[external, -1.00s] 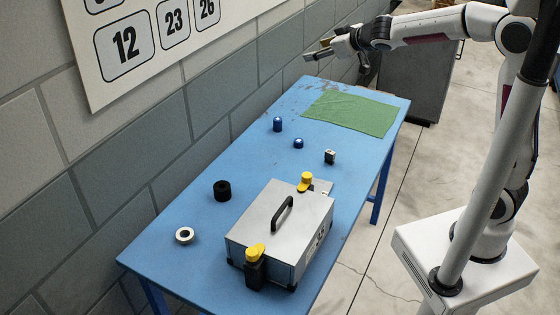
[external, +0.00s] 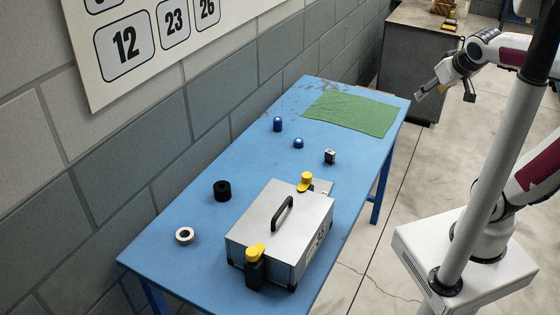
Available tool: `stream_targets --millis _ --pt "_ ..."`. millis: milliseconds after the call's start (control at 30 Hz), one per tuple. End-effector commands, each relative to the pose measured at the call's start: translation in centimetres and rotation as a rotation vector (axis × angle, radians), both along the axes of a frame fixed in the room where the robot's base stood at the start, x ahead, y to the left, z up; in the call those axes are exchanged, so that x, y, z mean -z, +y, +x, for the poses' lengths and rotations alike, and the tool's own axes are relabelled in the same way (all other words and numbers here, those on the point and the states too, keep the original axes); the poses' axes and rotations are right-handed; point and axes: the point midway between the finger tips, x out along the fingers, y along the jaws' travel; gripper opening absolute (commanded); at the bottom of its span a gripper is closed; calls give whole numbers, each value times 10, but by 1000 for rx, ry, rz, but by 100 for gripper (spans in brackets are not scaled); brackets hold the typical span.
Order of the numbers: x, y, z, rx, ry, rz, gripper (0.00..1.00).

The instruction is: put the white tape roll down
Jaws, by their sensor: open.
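The white tape roll (external: 185,236) lies flat on the blue table (external: 165,257) near its front left corner, its dark centre facing up. My gripper (external: 436,94) is open and empty. It is in the air beyond the table's right edge, towards the back, far from the tape roll. Nothing hides the roll.
A black roll (external: 222,190) and a metal case (external: 262,231) with a black handle and yellow latches stand near the tape roll. Two blue items (external: 278,124) (external: 298,143), a small block (external: 330,156) and a green cloth (external: 350,113) lie farther back. A wall borders the left.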

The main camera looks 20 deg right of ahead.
Motion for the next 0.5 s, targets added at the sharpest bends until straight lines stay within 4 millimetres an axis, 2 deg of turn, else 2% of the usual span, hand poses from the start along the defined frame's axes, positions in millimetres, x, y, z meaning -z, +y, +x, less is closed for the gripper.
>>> stream_targets --millis 33,200,333,500 --pt "6 -4 -17 17 21 15 52" --pt "28 -8 -67 45 97 67 52" --pt "41 -5 -95 54 140 104 52" --pt "50 -1 -112 55 168 128 52"
